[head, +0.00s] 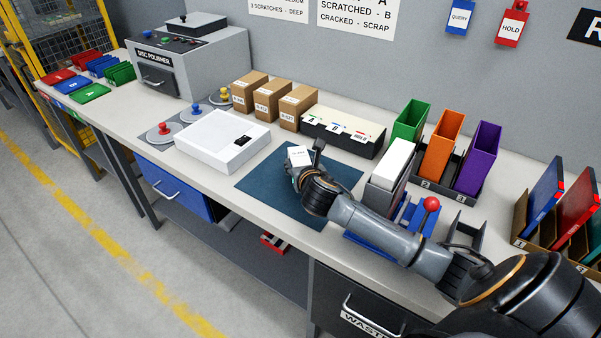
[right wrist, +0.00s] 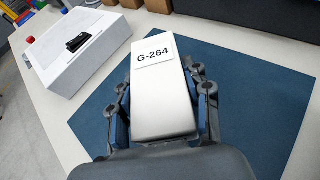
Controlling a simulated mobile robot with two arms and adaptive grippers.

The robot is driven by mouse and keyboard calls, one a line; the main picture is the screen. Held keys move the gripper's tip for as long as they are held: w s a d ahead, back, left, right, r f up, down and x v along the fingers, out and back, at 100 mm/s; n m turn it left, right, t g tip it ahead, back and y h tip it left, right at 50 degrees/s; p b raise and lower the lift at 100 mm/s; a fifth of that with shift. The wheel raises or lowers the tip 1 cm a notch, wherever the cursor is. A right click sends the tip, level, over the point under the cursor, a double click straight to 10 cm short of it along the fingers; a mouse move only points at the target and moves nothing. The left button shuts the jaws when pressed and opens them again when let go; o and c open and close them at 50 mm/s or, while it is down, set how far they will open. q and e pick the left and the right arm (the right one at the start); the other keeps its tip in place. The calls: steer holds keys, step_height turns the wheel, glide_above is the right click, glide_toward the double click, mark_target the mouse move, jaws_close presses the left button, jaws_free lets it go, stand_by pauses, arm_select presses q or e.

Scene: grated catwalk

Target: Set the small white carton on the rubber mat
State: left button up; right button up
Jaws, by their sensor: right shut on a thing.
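The small white carton (head: 299,154) is in my right gripper (head: 304,168), over the dark blue rubber mat (head: 260,183) on the bench. In the right wrist view the carton (right wrist: 163,100) carries a label reading G-264, and the fingers are shut on its two sides. The mat (right wrist: 235,75) spreads out beneath and around it in that view. I cannot tell whether the carton's underside touches the mat. The gripper and wrist hide part of the carton and of the mat's right side in the head view. My left gripper is not in view.
A white flat box (head: 222,140) stands just left of the mat. Brown cartons (head: 270,100) and a black-and-white card box (head: 343,132) stand behind it. To the right are a grey holder with a white item (head: 391,165) and coloured bins (head: 443,148). The mat's front left is bare.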

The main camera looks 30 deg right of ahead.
step_height(320, 180, down, 3)
steer(key=shift+r, duration=0.15)
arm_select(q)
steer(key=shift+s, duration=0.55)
arm_select(e)
steer(key=shift+f, duration=0.2)
steer(key=shift+f, duration=0.15)
steer(key=o, duration=1.2)
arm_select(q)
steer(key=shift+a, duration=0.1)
arm_select(e)
steer(key=shift+r, duration=0.2)
steer(key=v, duration=1.2)
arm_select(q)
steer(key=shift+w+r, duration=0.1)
